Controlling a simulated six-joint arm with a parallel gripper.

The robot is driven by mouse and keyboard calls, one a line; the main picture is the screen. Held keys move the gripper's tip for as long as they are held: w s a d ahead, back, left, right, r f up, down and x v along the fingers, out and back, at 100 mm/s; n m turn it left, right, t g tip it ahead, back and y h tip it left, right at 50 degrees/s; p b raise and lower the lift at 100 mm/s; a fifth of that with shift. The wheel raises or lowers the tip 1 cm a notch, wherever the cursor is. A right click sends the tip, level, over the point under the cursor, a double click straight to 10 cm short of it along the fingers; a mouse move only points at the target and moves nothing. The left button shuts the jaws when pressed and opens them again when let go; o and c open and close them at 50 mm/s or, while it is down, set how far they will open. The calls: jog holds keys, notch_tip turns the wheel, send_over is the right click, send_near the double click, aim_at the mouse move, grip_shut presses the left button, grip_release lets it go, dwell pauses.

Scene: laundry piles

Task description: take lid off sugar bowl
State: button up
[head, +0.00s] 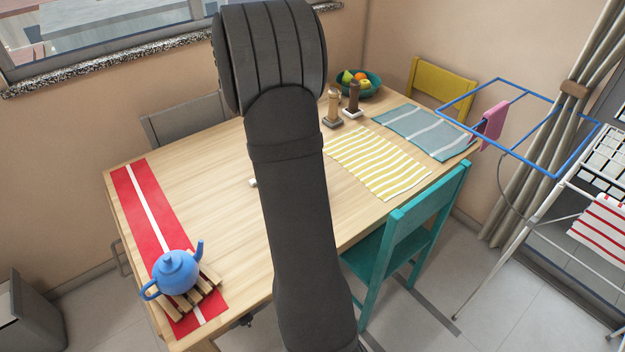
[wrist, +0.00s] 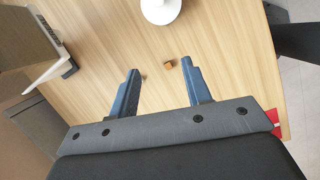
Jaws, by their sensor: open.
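A white round piece (wrist: 161,9), seen from above and cut off by the top edge of the wrist view, stands on the wooden table. It may be the sugar bowl; I cannot make out its lid. My gripper (wrist: 160,67) is open and empty above the table, with its blue fingers apart and the white piece beyond their tips. In the head view my arm hides the gripper and most of the table's middle. Only a small white bit (head: 253,183) shows at the arm's left edge.
A blue teapot (head: 176,272) stands on a wooden trivet on a red runner (head: 148,218). Two mills (head: 353,98) and a fruit bowl (head: 372,86) stand at the back.

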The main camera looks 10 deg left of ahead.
jog(key=d+r+n, duration=0.1)
jog(key=d+n, duration=0.1)
jog(key=d, duration=0.2)
jog(key=shift+h, duration=0.3)
jog(key=x, duration=1.1)
jog(key=shift+w+d+f, duration=0.25)
jog(key=shift+w+d, duration=0.05)
jog(key=shift+w, duration=0.15)
jog(key=shift+w+x, duration=0.2)
jog(key=shift+x, duration=1.1)
jog(key=shift+w+x, duration=0.15)
jog(key=shift+x, duration=1.15)
jog(key=shift+a+r, duration=0.1)
jog(key=shift+a, duration=0.05)
grip_shut()
